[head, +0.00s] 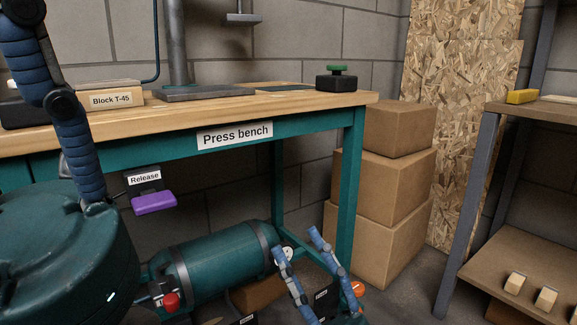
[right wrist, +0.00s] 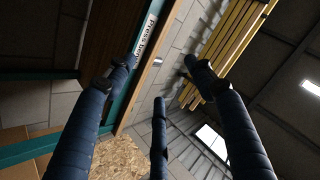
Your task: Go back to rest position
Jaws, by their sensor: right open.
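My right gripper (head: 296,241) shows low in the head view, in front of the bench's lower frame. Its blue fingers are spread apart with nothing between them. In the right wrist view the fingers of the right gripper (right wrist: 156,75) are also wide apart and empty, with the wall and the bench edge beyond. A blue jointed part of mine comes down at the left of the head view.
The press bench (head: 320,107) stands ahead with a green tank (head: 222,258) beneath it. A purple release pedal (head: 154,203) hangs under the bench. Stacked cardboard boxes (head: 385,190) stand to its right. A shelf rack (head: 530,250) is at far right. Some floor shows between boxes and rack.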

